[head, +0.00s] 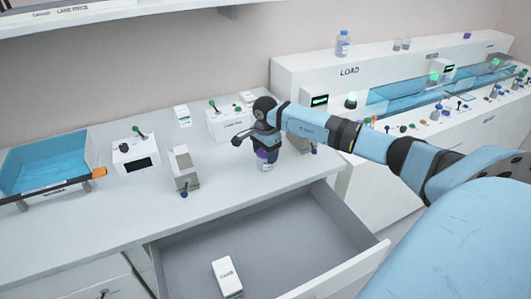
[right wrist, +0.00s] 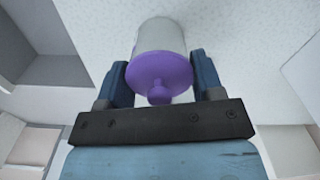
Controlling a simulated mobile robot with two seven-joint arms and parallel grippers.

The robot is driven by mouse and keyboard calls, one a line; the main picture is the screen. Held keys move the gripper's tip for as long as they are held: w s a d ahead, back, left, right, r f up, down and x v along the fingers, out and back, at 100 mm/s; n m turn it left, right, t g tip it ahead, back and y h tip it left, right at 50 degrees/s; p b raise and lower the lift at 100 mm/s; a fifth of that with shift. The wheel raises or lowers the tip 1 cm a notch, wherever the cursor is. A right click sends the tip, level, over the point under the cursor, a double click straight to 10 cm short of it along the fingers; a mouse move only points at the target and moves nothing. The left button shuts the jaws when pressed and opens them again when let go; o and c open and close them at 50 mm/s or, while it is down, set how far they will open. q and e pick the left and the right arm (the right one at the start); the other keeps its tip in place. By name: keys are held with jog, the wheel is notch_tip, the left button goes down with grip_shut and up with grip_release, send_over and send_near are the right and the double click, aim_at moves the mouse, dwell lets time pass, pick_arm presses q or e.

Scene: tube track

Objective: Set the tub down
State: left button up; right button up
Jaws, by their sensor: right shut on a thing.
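The tub (right wrist: 160,68) has a purple lid with a small knob and a pale, clear-looking body. In the right wrist view it sits between the two blue fingers of my right gripper (right wrist: 160,85), which is shut on it. In the head view the tub (head: 266,160) is upright at the counter's front part, just behind the open drawer, with my right gripper (head: 264,140) around its upper part. I cannot tell whether its base touches the counter (head: 225,165). My left gripper is not in view.
An open drawer (head: 290,230) juts out below the counter, holding a white box (head: 227,276). A blue water bath (head: 45,165) stands at the left. Switch boxes (head: 135,156) and a grey device (head: 184,168) stand left of the tub. The LOAD station (head: 350,70) is at the right.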

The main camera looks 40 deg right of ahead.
jog(key=shift+f, duration=0.2)
jog(key=o, duration=0.9)
jog(key=shift+r, duration=0.15)
notch_tip(320, 180, up, 12)
jog(key=shift+r, duration=0.1)
jog(key=shift+s, duration=0.1)
